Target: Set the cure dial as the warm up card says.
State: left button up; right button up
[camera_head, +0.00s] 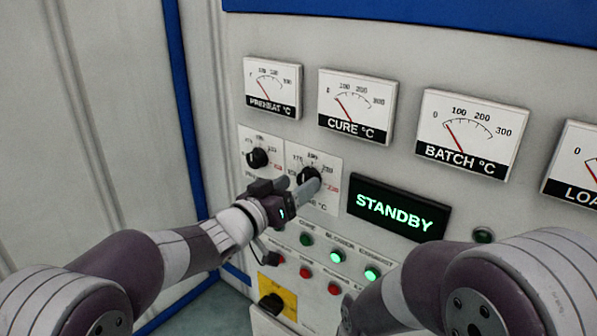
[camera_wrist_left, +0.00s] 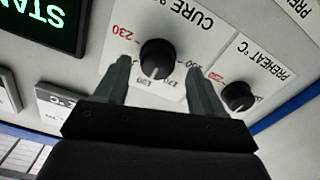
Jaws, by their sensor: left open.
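The cure dial's black knob (camera_head: 309,177) sits on a white scale plate (camera_head: 329,200) on the panel, partly covered by my left gripper (camera_head: 305,187) in the head view. In the left wrist view the cure knob (camera_wrist_left: 158,58) lies between the two open fingers of my left gripper (camera_wrist_left: 160,66). Whether the fingers touch it I cannot tell. Its scale shows a red 230 and smaller black numbers, partly hidden; its exact setting is not readable. No card that I can read as the warm up card is in view. My right gripper is out of view.
The preheat knob (camera_head: 257,158) is close to the left of the cure dial. A green STANDBY display (camera_head: 397,211) is to the right, gauges including the cure gauge (camera_head: 356,105) are above. Lamps, red buttons (camera_head: 305,272) and a yellow-plated knob (camera_head: 272,303) are below.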

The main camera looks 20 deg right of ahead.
pick_arm(q)
jog(key=shift+x, duration=1.15)
jog(key=shift+s, duration=0.15)
jog(key=shift+c, duration=0.6)
jog(key=c, duration=0.8)
jog(key=shift+s+f+m+b, duration=0.1)
jog(key=shift+m+b, duration=3.4)
jog(key=shift+m, duration=1.6)
